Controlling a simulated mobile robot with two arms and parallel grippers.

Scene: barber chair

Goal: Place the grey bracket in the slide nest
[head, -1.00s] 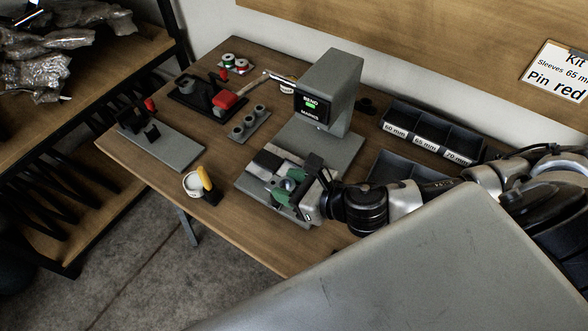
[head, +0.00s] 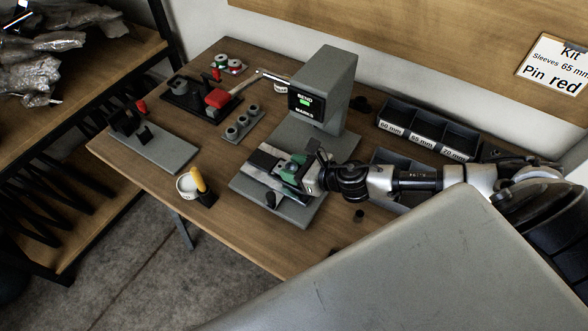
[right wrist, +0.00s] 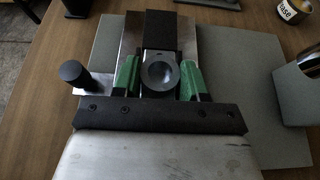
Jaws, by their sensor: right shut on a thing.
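The grey bracket (right wrist: 160,75), with a round hollow in its top, sits between the two green fingers of my right gripper (right wrist: 159,82) in the right wrist view. The gripper is shut on it. In the head view my right gripper (head: 290,166) is low over the slide (head: 262,159) at the front of the grey press (head: 327,85). The slide shows in the wrist view as a bright metal plate (right wrist: 187,36) with a dark middle strip. The bracket is over or on this strip; contact and seating cannot be told. The nest is hidden. My left gripper is out of view.
A black knob (head: 270,199) stands at the slide's near side. A block with grey sleeves (head: 243,126) and a fixture (head: 157,145) lie further left. Dark bins (head: 428,128) are right.

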